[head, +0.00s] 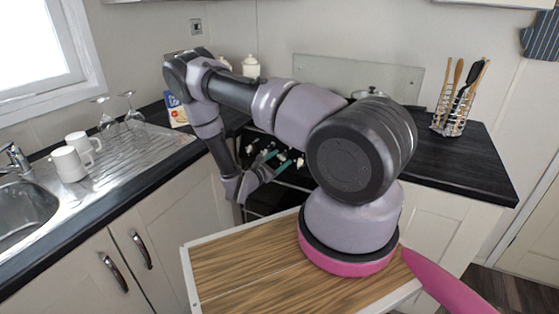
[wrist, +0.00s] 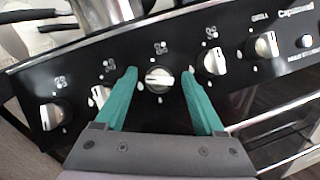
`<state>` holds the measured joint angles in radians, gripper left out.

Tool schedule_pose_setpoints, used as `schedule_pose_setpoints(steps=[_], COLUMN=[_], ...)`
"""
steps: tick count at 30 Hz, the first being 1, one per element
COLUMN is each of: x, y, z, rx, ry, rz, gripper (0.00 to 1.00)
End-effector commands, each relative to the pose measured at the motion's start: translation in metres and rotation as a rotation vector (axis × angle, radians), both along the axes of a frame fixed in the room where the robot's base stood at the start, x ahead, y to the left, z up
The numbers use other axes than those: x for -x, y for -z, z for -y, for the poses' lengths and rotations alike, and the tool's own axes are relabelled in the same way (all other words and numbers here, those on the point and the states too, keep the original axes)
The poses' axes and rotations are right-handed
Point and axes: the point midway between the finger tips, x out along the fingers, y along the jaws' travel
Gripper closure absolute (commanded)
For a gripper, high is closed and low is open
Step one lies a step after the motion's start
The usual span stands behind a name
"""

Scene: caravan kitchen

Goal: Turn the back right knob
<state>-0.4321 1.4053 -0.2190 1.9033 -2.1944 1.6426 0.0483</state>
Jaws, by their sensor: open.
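The black stove control panel (wrist: 235,82) carries a row of several silver knobs. The middle knob (wrist: 158,79) lies between the two teal fingertips of my gripper (wrist: 159,76), with a gap on both sides. My gripper is open and empty. Two knobs show to the left, one (wrist: 52,115) at the far left and one (wrist: 97,97) partly behind the left finger. Two show to the right (wrist: 214,61) (wrist: 264,45). The burner marks above the knobs are too small to read surely. In the head view my gripper (head: 276,161) is at the stove front, partly hiding the knobs.
An oven handle (wrist: 285,108) runs below the panel at the right. Pots (wrist: 100,12) stand on the hob just behind the panel. In the head view a utensil holder (head: 450,120) stands on the right counter, and white mugs (head: 70,163) stand by the sink (head: 22,215).

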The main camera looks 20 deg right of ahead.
Motion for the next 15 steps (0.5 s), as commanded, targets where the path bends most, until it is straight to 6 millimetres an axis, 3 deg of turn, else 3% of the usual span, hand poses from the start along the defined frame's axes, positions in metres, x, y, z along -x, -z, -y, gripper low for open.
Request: schedule_pose_setpoints(steps=[5,10,11,15], x=[0.0000,0.0001,0.0001,0.0004], y=[0.0000,-0.0001,-0.0001,0.0003], z=[-0.0001,-0.0003,-0.0003,-0.0006], rx=[0.000,0.000,0.000,0.007], ry=[0.000,0.000,0.000,-0.006], rz=[0.000,0.000,0.000,-0.009], gripper=[0.29,0.94,1.00,1.00])
